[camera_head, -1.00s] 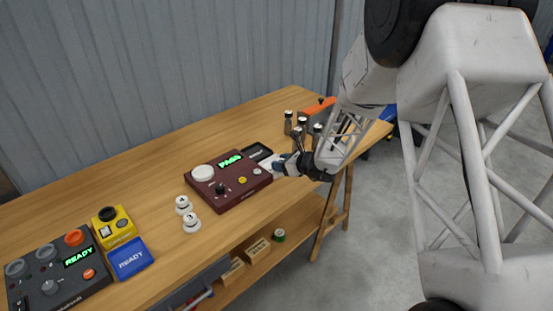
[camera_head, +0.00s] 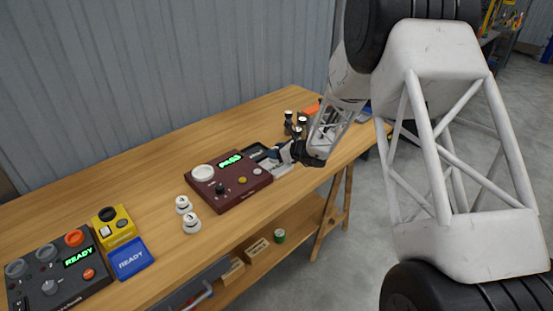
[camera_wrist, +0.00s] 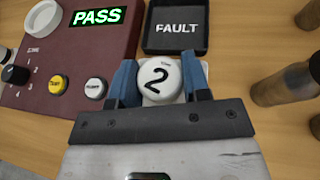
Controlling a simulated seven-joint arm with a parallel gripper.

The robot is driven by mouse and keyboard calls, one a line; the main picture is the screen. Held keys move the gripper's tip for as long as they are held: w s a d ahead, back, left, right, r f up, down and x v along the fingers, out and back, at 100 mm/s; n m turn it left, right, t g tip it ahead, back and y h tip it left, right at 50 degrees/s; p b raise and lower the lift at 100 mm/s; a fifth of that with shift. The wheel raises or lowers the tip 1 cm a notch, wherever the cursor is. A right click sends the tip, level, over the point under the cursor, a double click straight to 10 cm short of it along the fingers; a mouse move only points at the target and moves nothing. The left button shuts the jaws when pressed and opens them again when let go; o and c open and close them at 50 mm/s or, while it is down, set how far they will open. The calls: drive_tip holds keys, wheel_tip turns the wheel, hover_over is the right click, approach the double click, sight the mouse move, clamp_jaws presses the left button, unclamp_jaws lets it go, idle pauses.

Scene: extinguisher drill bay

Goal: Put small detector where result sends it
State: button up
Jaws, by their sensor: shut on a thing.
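My gripper (camera_wrist: 160,85) is shut on a small white round detector (camera_wrist: 160,76) marked "2", its blue fingers on either side of it. In the head view my gripper (camera_head: 283,153) is over the far right part of the bench, and the detector is hard to make out there. The dark red test panel (camera_wrist: 60,75) shows a green "PASS"; it also shows in the head view (camera_head: 232,196). A black tray marked "FAULT" (camera_wrist: 177,48) lies just beyond the detector. A pale flat surface (camera_wrist: 198,77), partly hidden, shows under the detector.
Two white detectors (camera_head: 191,223) stand left of the red panel. Dark cylinders (camera_wrist: 285,84) stand close right of my gripper. Open bench (camera_head: 130,170) lies behind.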

drive_tip(key=shift+f, duration=1.75)
drive_tip(key=shift+f, duration=0.1)
drive_tip(key=o, duration=1)
drive_tip(key=shift+v, duration=6.1)
